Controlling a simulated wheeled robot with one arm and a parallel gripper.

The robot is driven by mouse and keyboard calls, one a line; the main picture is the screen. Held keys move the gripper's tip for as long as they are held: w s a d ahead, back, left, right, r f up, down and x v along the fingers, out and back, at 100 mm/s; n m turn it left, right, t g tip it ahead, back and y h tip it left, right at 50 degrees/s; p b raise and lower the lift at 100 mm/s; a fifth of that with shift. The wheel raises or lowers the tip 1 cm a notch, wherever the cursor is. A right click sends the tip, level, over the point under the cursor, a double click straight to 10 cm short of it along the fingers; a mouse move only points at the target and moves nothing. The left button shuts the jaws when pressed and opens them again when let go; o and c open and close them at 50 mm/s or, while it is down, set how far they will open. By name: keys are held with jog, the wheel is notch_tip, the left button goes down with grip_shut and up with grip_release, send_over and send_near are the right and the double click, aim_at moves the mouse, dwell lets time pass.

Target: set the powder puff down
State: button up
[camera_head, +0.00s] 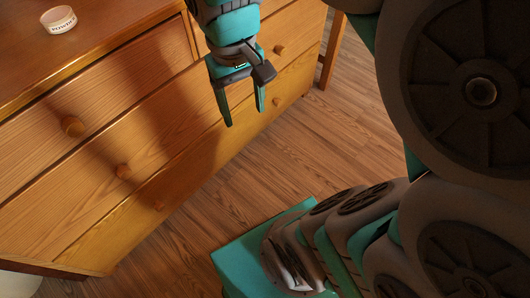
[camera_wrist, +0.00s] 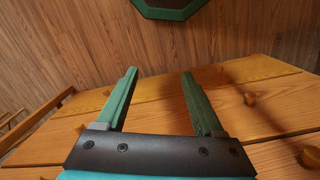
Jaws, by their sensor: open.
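The powder puff (camera_head: 58,19) is a small round white container with dark lettering on its side. It stands upright on top of the wooden dresser (camera_head: 110,17), at the upper left of the head view. My gripper (camera_head: 245,113) is open and empty. It hangs pointing down in front of the drawers, to the right of the powder puff and well apart from it. In the wrist view my gripper's two green fingers (camera_wrist: 160,75) are spread with nothing between them. The powder puff is not in the wrist view.
The dresser's drawer fronts have round wooden knobs (camera_head: 73,126) that stick out. The wood floor (camera_head: 290,150) in front of the dresser is clear. A wooden leg (camera_head: 332,50) stands at the dresser's right end. A white rounded object (camera_head: 18,284) is partly visible at the lower left.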

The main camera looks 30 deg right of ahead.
jog(key=s+f+g, duration=0.1)
jog(key=s+f, duration=0.6)
jog(key=s, duration=0.3)
jog(key=shift+a+f, duration=0.15)
